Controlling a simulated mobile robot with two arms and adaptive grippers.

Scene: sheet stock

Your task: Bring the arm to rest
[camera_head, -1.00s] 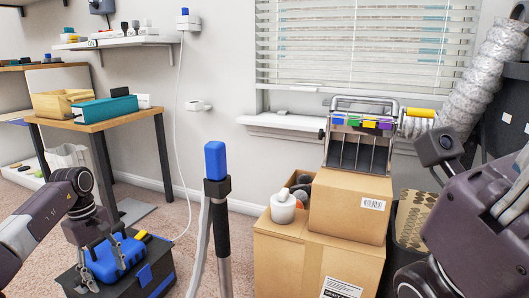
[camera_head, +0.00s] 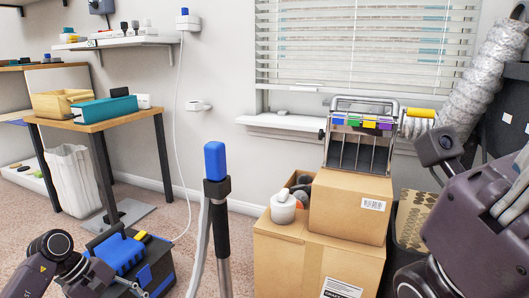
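My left arm comes in at the lower left corner. Its gripper (camera_head: 112,284) is low in the picture, in front of a dark toolbox with a blue top (camera_head: 117,252). The gripper is partly cut off by the bottom edge, and I cannot tell whether its fingers are open or shut. No object shows clearly in it. My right arm fills the right edge, close to the camera. Its fingers do not show.
A post with a blue top (camera_head: 215,160) stands upright in front. Stacked cardboard boxes (camera_head: 345,205) carry a rack (camera_head: 358,150) and a white bottle (camera_head: 283,206). A wooden table (camera_head: 96,122) stands at the left, with a white bin (camera_head: 73,180) beneath.

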